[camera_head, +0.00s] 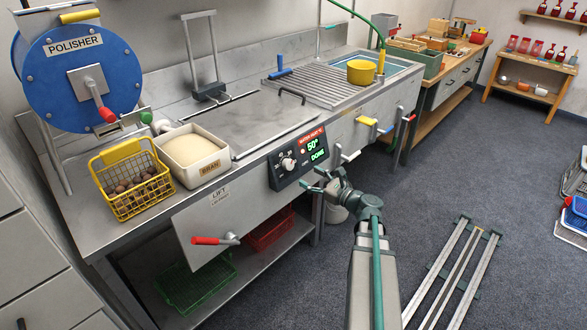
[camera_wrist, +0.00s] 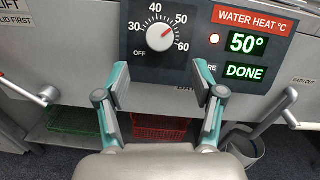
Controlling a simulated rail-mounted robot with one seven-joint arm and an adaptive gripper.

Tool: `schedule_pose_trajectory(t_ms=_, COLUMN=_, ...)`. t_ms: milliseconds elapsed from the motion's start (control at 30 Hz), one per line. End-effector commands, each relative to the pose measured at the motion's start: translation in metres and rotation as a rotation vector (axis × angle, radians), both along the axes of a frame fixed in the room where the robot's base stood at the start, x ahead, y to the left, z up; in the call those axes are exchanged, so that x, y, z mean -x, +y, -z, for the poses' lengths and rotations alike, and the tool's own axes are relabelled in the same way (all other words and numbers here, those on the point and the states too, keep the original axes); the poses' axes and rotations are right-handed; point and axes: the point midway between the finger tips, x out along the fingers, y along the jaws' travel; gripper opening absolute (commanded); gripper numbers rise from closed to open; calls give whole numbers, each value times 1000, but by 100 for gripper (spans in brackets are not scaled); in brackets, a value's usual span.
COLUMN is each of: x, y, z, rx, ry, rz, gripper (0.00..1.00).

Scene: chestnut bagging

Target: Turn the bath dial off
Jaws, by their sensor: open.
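The bath dial (camera_wrist: 160,38) is a round pale knob on a dark panel (camera_wrist: 138,72) with a scale marked 30 to 60 and OFF at lower left. Its red pointer is turned to the upper right, near the 50 mark. The dial also shows in the head view (camera_head: 288,164) on the bench front. My gripper (camera_wrist: 160,84) is open and empty, just below and in front of the dial, with a finger to either side and no contact visible. It also shows in the head view (camera_head: 320,184), right of the panel.
The panel display (camera_wrist: 245,57) reads 50° and DONE, under WATER HEAT °C. Lever handles stick out on either side, one at left (camera_wrist: 48,95) and one at right (camera_wrist: 291,95). A red basket (camera_wrist: 160,126) sits on the lower shelf.

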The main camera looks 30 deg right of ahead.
Motion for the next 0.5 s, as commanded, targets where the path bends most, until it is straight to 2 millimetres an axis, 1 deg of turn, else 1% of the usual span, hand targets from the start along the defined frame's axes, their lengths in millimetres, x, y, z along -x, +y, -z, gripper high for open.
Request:
schedule_pose_trajectory(t_ms=33, x=-10, y=3, z=0, rx=1, ry=0, rz=-2, gripper=68)
schedule_pose_trajectory(t_ms=200, x=-39, y=14, z=0, rx=2, ry=0, rz=-4, gripper=68)
schedule_pose_trajectory(t_ms=400, x=-65, y=25, z=0, rx=2, ry=0, rz=-1, gripper=68)
schedule_pose_trajectory(t_ms=500, x=-72, y=29, z=0, rx=2, ry=0, rz=-2, gripper=68)
